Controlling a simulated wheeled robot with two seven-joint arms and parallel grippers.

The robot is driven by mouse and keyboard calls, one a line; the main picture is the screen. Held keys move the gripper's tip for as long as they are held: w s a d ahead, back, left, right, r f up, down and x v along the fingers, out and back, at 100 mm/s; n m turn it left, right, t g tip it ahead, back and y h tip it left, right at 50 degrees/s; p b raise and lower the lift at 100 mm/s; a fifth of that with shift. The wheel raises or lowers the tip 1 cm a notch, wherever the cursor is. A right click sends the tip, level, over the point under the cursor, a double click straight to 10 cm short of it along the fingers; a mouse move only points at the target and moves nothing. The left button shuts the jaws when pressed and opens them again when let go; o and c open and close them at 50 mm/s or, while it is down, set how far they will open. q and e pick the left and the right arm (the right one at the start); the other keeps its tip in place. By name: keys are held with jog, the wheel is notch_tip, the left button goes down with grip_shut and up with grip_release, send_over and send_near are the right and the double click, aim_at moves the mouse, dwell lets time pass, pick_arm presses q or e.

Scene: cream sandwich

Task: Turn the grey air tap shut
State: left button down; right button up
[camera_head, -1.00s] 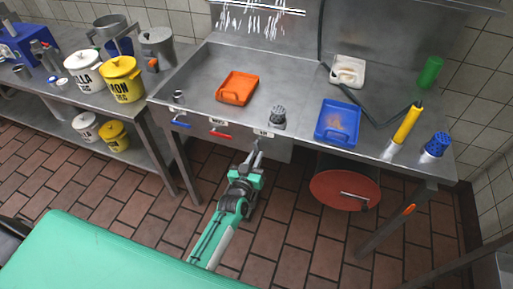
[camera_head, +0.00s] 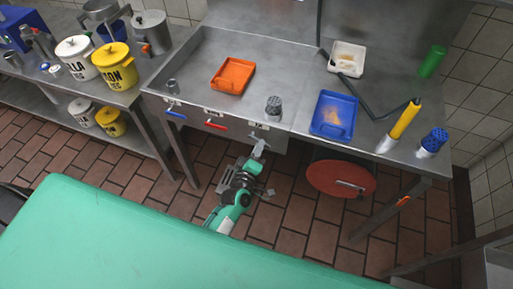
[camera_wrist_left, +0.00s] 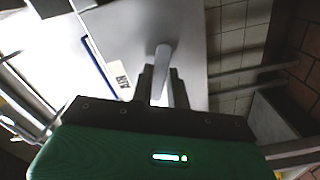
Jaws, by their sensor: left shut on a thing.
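The grey air tap (camera_wrist_left: 163,56) shows in the left wrist view as a pale grey bar running in between my fingers. My left gripper (camera_wrist_left: 162,88) is shut on it. In the head view my left gripper (camera_head: 258,145) is at the counter's front face, below a small label and right of the red tap handle (camera_head: 215,125). There the gripper hides most of the grey tap, so its exact angle is unclear. My right gripper is in neither view now.
A blue tap handle (camera_head: 175,115) is farther left on the same front face. An orange tray (camera_head: 233,75), a blue tray (camera_head: 334,116) and a dark grey holder (camera_head: 273,106) stand on the steel counter (camera_head: 205,55). A red round lid (camera_head: 335,178) is below.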

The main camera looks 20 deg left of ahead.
pick_arm(q)
jog(key=n, duration=0.1)
jog(key=r+n, duration=0.1)
jog(key=shift+d+n, duration=0.15)
jog(key=shift+n, duration=0.15)
jog(key=shift+r+n, duration=0.3)
jog(key=shift+n, duration=0.8)
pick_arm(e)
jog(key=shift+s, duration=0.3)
pick_arm(q)
jog(key=c, duration=1.4)
grip_release()
jog(key=shift+o, duration=0.2)
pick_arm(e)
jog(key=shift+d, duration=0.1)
